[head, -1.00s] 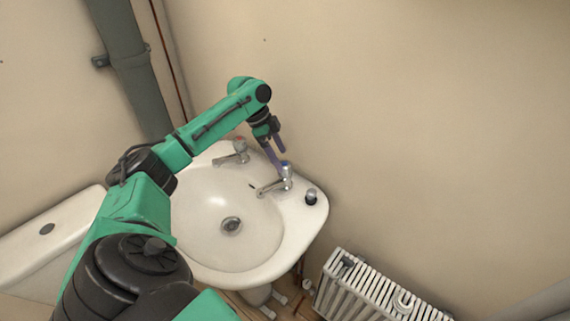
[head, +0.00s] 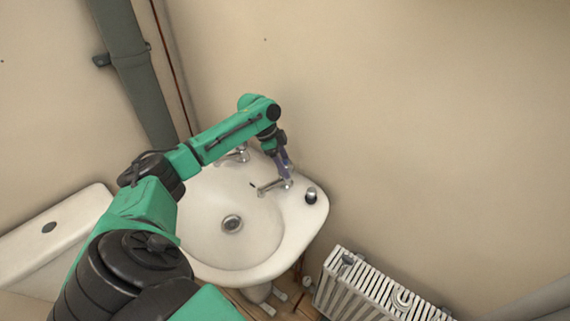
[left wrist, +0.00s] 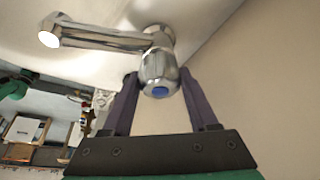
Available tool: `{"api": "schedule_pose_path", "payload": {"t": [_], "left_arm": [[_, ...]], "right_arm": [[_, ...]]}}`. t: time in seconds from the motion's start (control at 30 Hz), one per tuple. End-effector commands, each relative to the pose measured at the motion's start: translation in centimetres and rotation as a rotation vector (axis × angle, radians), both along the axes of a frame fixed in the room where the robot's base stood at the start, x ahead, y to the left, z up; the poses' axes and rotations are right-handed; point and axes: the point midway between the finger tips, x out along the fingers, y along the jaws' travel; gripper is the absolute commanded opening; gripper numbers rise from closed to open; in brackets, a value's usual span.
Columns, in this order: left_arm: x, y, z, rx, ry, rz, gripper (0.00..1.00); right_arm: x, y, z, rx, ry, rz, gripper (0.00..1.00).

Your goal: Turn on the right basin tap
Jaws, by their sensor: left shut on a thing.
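The right basin tap (head: 273,186) is chrome and stands on the back right of the white basin (head: 206,247). In the left wrist view the tap's spout (left wrist: 100,37) points left, and its knob (left wrist: 159,75) has a blue cap. My left gripper (head: 287,178) is shut on the tap knob from above. In the left wrist view its two purple fingers (left wrist: 158,82) stand on either side of the knob. The left basin tap (head: 238,153) is partly hidden behind my left arm. My right gripper is not in view.
A small dark-and-chrome item (head: 310,195) stands on the basin's right rim. A white radiator (head: 375,295) is at the lower right. A white cistern (head: 50,240) is at the left, and a grey pipe (head: 133,75) runs down the wall.

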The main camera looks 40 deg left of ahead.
Motion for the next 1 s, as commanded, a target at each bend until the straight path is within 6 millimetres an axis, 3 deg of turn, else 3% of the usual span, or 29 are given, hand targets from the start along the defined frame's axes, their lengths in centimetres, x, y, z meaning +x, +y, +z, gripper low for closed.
{"api": "schedule_pose_path", "payload": {"t": [0.37, 1.0], "left_arm": [[0.0, -0.1, 0.8, 0.000, 0.000, 0.176, 0.04], [0.2, -0.1, 0.9, -0.003, -0.004, 0.771, 0.04]], "right_arm": [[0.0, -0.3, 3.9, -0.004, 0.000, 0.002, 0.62], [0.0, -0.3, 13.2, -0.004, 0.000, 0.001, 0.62]]}}
